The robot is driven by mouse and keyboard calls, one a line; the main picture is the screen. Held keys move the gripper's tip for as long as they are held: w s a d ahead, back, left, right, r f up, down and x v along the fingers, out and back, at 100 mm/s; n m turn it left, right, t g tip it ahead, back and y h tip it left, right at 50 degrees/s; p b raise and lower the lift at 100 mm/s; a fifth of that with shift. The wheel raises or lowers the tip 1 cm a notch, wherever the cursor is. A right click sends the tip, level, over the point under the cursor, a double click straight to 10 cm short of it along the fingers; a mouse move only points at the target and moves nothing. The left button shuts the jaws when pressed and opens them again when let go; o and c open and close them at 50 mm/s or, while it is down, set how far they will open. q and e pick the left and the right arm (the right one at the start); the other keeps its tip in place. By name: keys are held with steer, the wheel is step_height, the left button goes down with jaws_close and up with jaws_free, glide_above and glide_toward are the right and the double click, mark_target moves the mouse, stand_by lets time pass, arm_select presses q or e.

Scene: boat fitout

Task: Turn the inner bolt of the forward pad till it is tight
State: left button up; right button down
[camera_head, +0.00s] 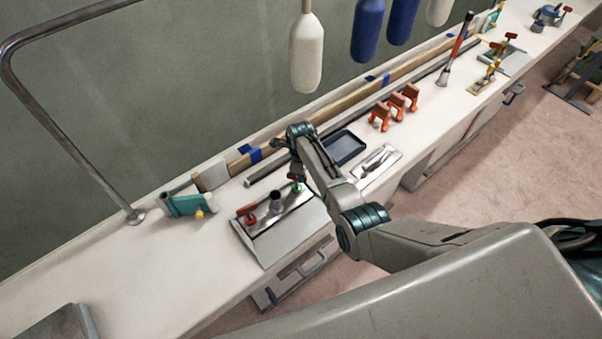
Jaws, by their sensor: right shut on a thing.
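A pale metal pad (275,239) lies at the front edge of the white bench, left of the middle. A bolt with a red handle (248,214) stands at its left end, and a short dark grey post (277,200) stands in its middle. My right arm reaches in from the right, and my right gripper (297,183) is at the pad's right end. It is shut on a small bolt there, of which only bits of red and green show. The arm hides part of this spot, so the bolt's seating cannot be told. My left gripper is not in view.
A teal clamp (188,205) lies left of the pad. A dark blue tray (343,147) and orange clamps (394,107) stand further right. A steel rail (75,155) rises at the left. White and blue fenders (307,55) hang behind. The near left bench is mostly clear.

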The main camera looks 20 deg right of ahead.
steer(key=shift+w+r, duration=0.35)
steer(key=c, duration=1.5)
jaws_free()
steer(key=shift+s, duration=0.1)
steer(key=shift+s+f, duration=0.1)
steer(key=shift+f, duration=0.05)
steer(key=shift+r+b, duration=1.45)
steer(key=shift+r, duration=3.95)
steer(key=shift+s, duration=0.1)
